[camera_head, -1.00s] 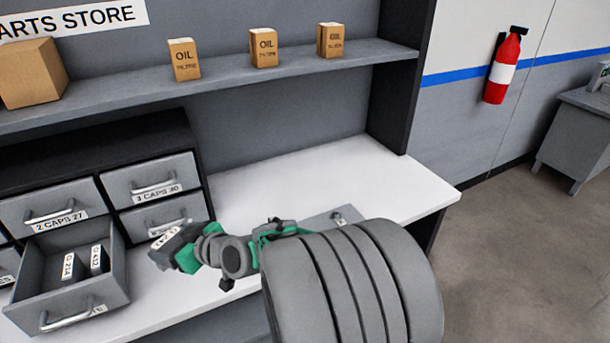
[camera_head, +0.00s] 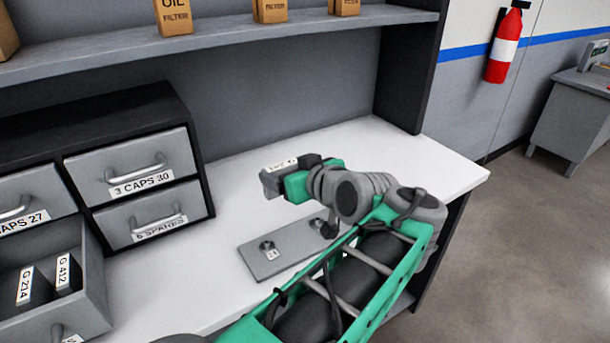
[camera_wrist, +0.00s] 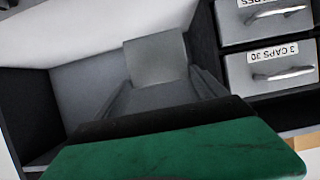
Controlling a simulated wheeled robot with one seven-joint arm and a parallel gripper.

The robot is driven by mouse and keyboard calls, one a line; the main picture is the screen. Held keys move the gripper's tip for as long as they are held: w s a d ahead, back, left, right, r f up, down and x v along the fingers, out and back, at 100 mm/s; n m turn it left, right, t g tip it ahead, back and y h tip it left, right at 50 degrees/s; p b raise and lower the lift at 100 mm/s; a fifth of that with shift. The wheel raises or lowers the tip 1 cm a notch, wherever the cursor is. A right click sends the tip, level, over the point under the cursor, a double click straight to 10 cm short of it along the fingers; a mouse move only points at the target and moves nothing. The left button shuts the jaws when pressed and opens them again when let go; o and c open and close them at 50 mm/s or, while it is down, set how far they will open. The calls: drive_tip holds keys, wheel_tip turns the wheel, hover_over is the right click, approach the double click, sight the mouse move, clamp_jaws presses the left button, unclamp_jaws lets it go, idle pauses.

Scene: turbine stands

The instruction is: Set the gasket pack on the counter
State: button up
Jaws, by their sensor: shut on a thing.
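The pack has a white label on top, too small to read. It seems held above the counter, with the gap hard to judge. In the wrist view the pack (camera_wrist: 155,60) appears as a grey block beyond the green gripper body. Bare counter lies around and right of my gripper.
A grey plate (camera_head: 258,264) with two knobs lies on the counter below my arm. A drawer cabinet (camera_head: 133,172) stands left, with an open drawer (camera_head: 97,280) holding packs G 214 (camera_head: 33,290) and G 412 (camera_head: 67,275). A shelf (camera_head: 220,40) with oil filter boxes runs above.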

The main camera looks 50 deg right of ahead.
drive_tip(key=w+d+f, duration=0.2)
drive_tip(key=d+f, duration=0.1)
drive_tip(key=f, duration=0.1)
drive_tip(key=w+d+f, duration=0.2)
drive_tip(key=w+f, duration=0.1)
drive_tip(key=w+d+f+p, duration=0.1)
drive_tip(key=w+d+f, duration=0.1)
drive_tip(key=d+f, duration=0.1)
drive_tip(key=shift+w+d+f, duration=0.15)
drive_tip(key=shift+d+f, duration=0.05)
drive_tip(key=shift+f, duration=0.25)
drive_tip(key=shift+w+d+f, duration=0.1)
drive_tip(key=shift+d+f, duration=0.05)
drive_tip(key=shift+f, duration=0.6)
drive_tip(key=o, duration=1.3)
drive_tip(key=shift+r, duration=0.25)
drive_tip(key=v, duration=1.2)
drive_tip(key=shift+b, duration=0.45)
drive_tip(key=shift+s, duration=0.1)
